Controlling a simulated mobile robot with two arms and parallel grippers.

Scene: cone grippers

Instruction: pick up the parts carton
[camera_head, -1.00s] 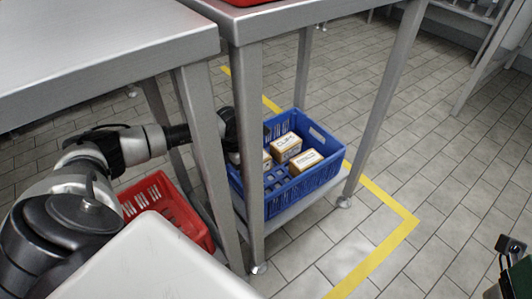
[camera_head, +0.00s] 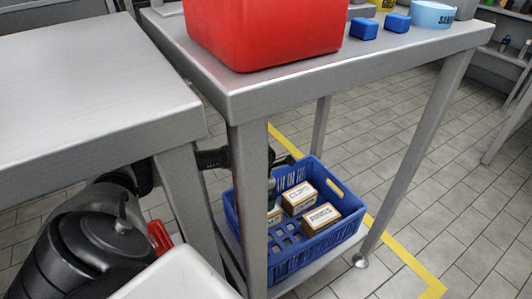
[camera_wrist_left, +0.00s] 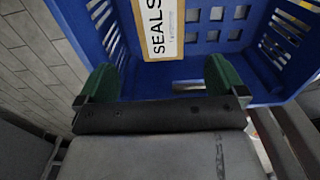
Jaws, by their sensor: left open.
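Small tan-and-white cartons sit in a blue crate (camera_head: 300,250) on the lower shelf of a steel table. One reads like CLIPS (camera_head: 300,197) and one like RINGS (camera_head: 320,217). A third (camera_head: 274,214), at the left, is mostly hidden by a table leg. In the left wrist view a carton marked SEALS (camera_wrist_left: 158,30) lies ahead, between the lines of the fingers. My left gripper (camera_wrist_left: 161,80) is open and empty, its green fingers apart at the crate's near side. In the head view it is partly hidden behind the leg. My right gripper is out of view.
The steel table leg (camera_head: 250,190) stands in front of the crate's left part. The tabletop above holds a red bin (camera_head: 265,35), small blue boxes (camera_head: 364,28) and a light-blue tub (camera_head: 433,15). Another steel table (camera_head: 90,85) is at left.

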